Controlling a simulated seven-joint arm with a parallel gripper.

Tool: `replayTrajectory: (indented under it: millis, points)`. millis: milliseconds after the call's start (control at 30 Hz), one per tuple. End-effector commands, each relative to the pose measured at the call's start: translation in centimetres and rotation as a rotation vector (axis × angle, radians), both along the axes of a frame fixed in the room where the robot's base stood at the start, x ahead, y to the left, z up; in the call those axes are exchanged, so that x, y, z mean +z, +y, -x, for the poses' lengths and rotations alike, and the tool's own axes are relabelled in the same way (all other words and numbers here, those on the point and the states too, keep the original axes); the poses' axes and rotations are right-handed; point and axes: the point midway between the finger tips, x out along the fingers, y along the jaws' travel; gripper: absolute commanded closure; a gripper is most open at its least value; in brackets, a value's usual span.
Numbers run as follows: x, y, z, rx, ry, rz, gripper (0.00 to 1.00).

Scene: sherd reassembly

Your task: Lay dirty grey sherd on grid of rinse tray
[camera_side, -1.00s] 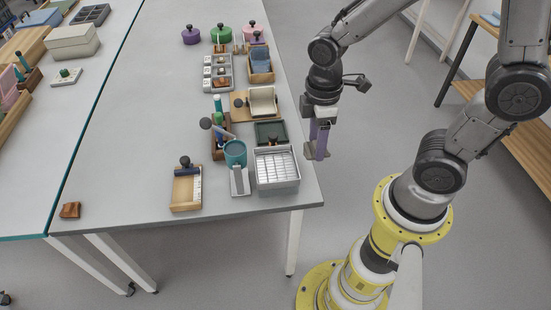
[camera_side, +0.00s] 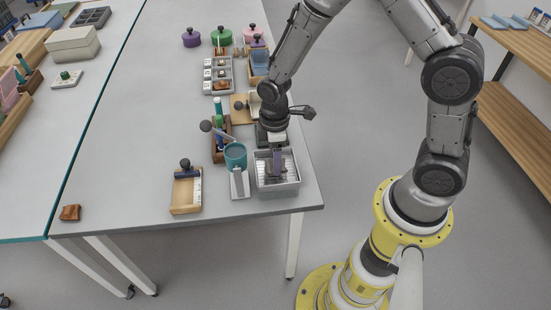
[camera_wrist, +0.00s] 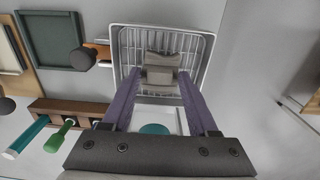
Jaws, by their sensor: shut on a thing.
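My gripper (camera_side: 277,168), with purple fingers, is over the grey rinse tray (camera_side: 278,189) at the table's front right. It is shut on a grey-brown sherd. In the wrist view, the curved sherd (camera_wrist: 162,67) sits between the fingertips, over the wire grid (camera_wrist: 132,57) inside the tray's pale rim (camera_wrist: 214,55). In the side view the fingers partly hide the sherd and the grid. I cannot tell whether the sherd touches the grid.
A wooden box (camera_side: 187,192) is further left. A dark green tray (camera_wrist: 52,40) lies behind. The table's left part is mostly clear.

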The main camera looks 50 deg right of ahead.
Motion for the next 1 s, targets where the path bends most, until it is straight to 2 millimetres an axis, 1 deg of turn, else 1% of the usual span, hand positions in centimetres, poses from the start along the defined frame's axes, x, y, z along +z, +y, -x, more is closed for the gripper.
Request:
replayTrajectory:
  millis: [100, 300, 433, 467, 600, 633, 900, 1000]
  points:
    - [-0.54, 0.00, -0.02, 0.000, -0.001, 0.000, 0.96]
    - [-0.50, 0.00, -0.02, 0.000, -0.001, 0.000, 0.96]
    - [-0.81, 0.00, 0.00, 0.000, 0.000, 0.000, 0.96]
    - [-0.85, 0.00, 0.00, 0.000, -0.001, 0.000, 0.39]
    - [-0.80, 0.00, -0.01, 0.000, -0.001, 0.000, 0.13]
    - [-0.80, 0.00, -0.01, 0.000, -0.001, 0.000, 0.10]
    - [-0.73, 0.00, -0.02, 0.000, -0.001, 0.000, 0.10]
    - [-0.23, 0.01, -0.08, 0.000, -0.004, 0.000, 0.10]
